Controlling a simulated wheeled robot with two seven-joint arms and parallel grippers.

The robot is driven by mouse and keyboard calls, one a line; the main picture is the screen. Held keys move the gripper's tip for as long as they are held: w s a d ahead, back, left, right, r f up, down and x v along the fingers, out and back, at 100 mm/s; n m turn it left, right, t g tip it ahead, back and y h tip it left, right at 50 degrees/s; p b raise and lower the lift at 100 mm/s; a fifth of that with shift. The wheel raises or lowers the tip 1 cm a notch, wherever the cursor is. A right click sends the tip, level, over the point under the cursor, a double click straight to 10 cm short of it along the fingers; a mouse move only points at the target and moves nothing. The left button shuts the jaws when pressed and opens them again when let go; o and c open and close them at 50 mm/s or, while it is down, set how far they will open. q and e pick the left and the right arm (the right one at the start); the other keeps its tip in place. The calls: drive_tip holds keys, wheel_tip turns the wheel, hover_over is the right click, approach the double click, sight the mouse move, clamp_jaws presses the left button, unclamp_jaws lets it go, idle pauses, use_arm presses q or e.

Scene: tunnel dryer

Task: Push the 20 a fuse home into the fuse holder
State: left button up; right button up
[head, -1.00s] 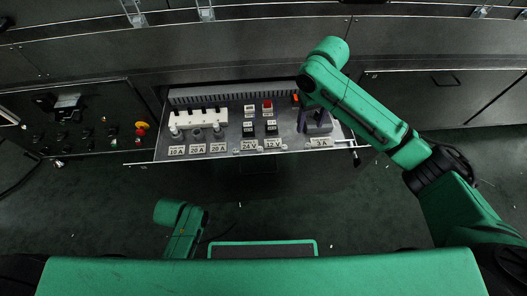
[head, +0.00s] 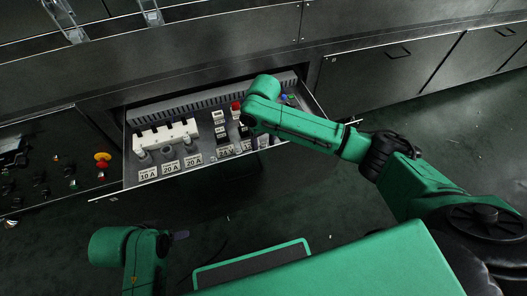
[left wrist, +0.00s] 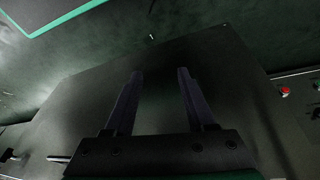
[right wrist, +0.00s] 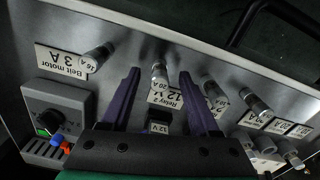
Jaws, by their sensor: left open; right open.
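In the right wrist view several clear fuses stand along the panel's front edge. One tagged 20 A (right wrist: 159,74) stands by the upside-down "Relay 2 12 V" label, in line with the gap of my right gripper (right wrist: 161,72). The gripper is open, a finger on either side; I cannot tell any contact. Its fingers are largely hidden by my arm in the head view. In the head view a white fuse block (head: 165,134) sits at the panel's left, behind labels 10 A, 20 A, 20 A. Which holder is meant is unclear. My left gripper (left wrist: 159,72) is open and empty, away from the panel.
The pulled-out drawer panel (head: 133,180) has a ribbed strip along its back. Relays and a red button (head: 236,105) stand mid-panel. A control panel with a red-yellow button (head: 102,158) lies left.

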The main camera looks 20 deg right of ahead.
wheel_tip(320, 180, down, 2)
clamp_jaws()
use_arm(q)
drive_tip(key=shift+w+d+f+t+h, duration=0.4)
drive_tip(key=shift+w+d+f+t, duration=0.1)
drive_tip(key=shift+w+d+f, duration=0.45)
drive_tip(key=shift+s+r, duration=0.1)
drive_tip(key=shift+s, duration=0.1)
use_arm(e)
drive_tip(key=shift+r, duration=0.15)
